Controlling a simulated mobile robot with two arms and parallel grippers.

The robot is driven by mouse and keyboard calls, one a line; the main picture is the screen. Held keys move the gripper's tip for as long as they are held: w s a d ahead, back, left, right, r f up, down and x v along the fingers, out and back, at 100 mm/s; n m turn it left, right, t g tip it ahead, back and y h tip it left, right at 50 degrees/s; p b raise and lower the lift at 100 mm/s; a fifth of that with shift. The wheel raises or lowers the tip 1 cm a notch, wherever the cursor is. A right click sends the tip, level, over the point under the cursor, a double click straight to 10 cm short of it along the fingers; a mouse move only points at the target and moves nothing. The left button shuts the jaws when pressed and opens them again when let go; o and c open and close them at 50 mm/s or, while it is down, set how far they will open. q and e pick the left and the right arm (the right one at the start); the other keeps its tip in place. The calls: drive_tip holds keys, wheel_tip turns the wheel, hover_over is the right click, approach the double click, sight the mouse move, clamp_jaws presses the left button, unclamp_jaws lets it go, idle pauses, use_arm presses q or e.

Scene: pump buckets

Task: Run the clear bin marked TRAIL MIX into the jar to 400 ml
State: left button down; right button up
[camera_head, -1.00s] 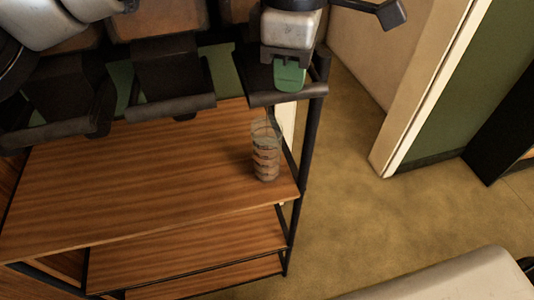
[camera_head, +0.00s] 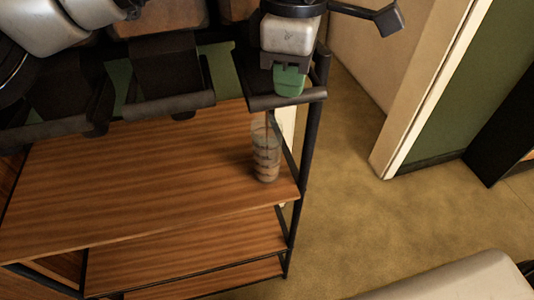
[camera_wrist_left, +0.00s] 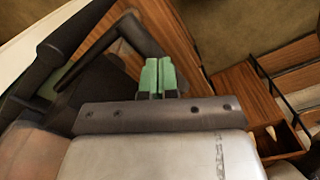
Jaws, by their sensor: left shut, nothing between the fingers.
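The clear jar (camera_head: 266,155) stands upright near the right end of the wooden shelf, below the rightmost chute (camera_head: 285,100). It has dark ring marks, and brownish stuff shows low in it; I cannot read the level. My left gripper (camera_head: 288,82) is at that chute with its green fingers together and nothing between them. In the left wrist view the green fingers (camera_wrist_left: 158,76) are also closed, close to a dark bar. I cannot tell whether they touch it. The bins above are mostly cut off, and no TRAIL MIX label is readable. My right gripper is not in view.
More dark chutes (camera_head: 175,75) hang in a row left of the jar. The wooden shelf (camera_head: 130,185) is bare left of the jar. A black rack post (camera_head: 308,130) stands just right of it. Open floor (camera_head: 400,230) lies to the right.

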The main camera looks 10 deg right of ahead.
use_arm(q)
drive_tip(key=shift+f, duration=0.3)
drive_tip(key=shift+w+f+b, duration=0.15)
drive_tip(key=shift+f+b, duration=0.15)
drive_tip(key=shift+f, duration=0.2)
idle(2.4)
drive_tip(key=r+p, duration=0.2)
drive_tip(key=r, duration=0.2)
drive_tip(key=r+p, duration=0.3)
drive_tip(key=shift+s+r, duration=0.2)
drive_tip(key=shift+r, duration=0.2)
drive_tip(key=shift+f, duration=0.1)
drive_tip(key=shift+w+r+p, duration=0.1)
drive_tip(key=shift+r+p, duration=0.35)
drive_tip(key=shift+p, duration=0.1)
wheel_tip(320, 180, up, 4)
drive_tip(key=p, duration=0.3)
